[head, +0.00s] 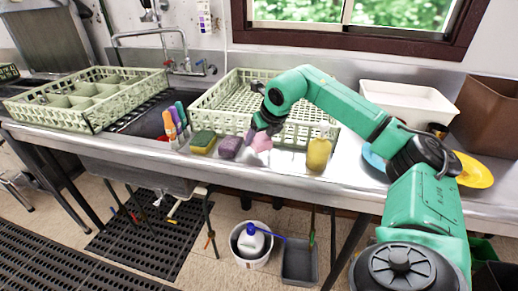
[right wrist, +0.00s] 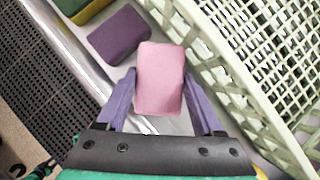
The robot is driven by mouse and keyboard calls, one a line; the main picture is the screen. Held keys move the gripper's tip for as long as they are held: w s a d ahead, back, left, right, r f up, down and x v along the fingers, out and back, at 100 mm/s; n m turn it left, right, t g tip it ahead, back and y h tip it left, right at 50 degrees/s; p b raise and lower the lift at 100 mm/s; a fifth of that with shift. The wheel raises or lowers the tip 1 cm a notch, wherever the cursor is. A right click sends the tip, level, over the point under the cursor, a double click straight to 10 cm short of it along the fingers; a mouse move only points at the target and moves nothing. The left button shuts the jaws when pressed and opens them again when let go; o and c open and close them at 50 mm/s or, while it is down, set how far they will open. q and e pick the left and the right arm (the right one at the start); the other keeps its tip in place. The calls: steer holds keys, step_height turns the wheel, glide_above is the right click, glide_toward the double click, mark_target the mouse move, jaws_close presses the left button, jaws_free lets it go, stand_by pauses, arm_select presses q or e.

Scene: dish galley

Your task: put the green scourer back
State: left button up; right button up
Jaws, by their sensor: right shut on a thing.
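The green scourer (head: 203,142), green on top with a yellow layer, lies on the steel counter's front strip. Part of it shows at the top left of the right wrist view (right wrist: 82,10). A purple sponge (head: 229,147) lies just right of it, also in the right wrist view (right wrist: 118,35). My right gripper (head: 262,130) is shut on a pink sponge (right wrist: 160,65), its purple fingers on either side of it. The pink sponge (head: 260,143) is right of the purple one. Whether it touches the counter I cannot tell. My left gripper is not in view.
A pale green dish rack (head: 215,96) stands behind the sponges, and another rack (head: 40,115) is at left. Several markers (head: 170,125) stand left of the scourer. A yellow bottle (head: 318,154) stands at right. A white tub (head: 405,100) is at the back right.

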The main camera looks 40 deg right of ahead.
step_height(320, 180, down, 4)
steer(key=shift+r, duration=0.1)
steer(key=o, duration=1.5)
steer(key=shift+c, duration=0.2)
steer(key=v, duration=1.2)
steer(key=shift+b, duration=0.3)
steer(key=shift+s, duration=0.1)
